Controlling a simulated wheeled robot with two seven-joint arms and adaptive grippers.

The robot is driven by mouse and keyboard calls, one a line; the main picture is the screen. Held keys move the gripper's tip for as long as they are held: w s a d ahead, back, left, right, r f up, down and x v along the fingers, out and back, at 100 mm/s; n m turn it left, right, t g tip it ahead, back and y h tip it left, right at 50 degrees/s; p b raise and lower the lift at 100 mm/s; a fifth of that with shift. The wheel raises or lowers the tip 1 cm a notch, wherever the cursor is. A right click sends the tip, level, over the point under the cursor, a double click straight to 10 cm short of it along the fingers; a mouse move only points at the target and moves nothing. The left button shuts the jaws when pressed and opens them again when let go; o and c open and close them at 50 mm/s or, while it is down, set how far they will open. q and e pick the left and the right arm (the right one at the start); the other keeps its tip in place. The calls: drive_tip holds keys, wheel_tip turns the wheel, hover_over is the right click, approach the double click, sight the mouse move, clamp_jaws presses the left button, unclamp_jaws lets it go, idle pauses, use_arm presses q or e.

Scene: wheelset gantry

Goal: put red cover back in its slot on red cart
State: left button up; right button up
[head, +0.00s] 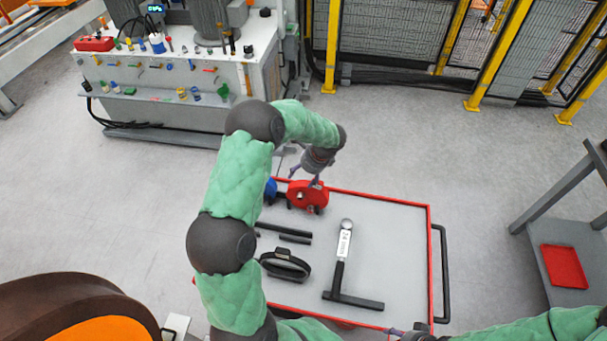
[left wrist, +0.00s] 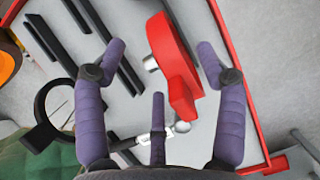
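The red cover (head: 308,197) is on the far part of the red-rimmed cart (head: 390,225), near its back edge. It also shows in the left wrist view (left wrist: 172,52), with a silver round part on its side. My left gripper (head: 314,182) is over the cover. Its purple fingers (left wrist: 160,62) are spread, with the cover between and beyond them, and I see no clear contact. My right gripper (head: 402,332) is partly visible at the cart's near edge; its fingers are too small to read. I cannot make out which place on the cart is the cover's slot.
A blue item (head: 271,188) stands left of the cover. Dark bars (head: 284,231), a black ring-shaped item (head: 286,264) and a T-shaped tool (head: 344,265) lie on the cart. A black handle (head: 442,275) is at its right. A white workbench (head: 180,75) stands behind.

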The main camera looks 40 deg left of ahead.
use_arm(q)
drive_tip(key=v, duration=1.2)
drive_tip(key=shift+f, duration=0.15)
idle(0.4)
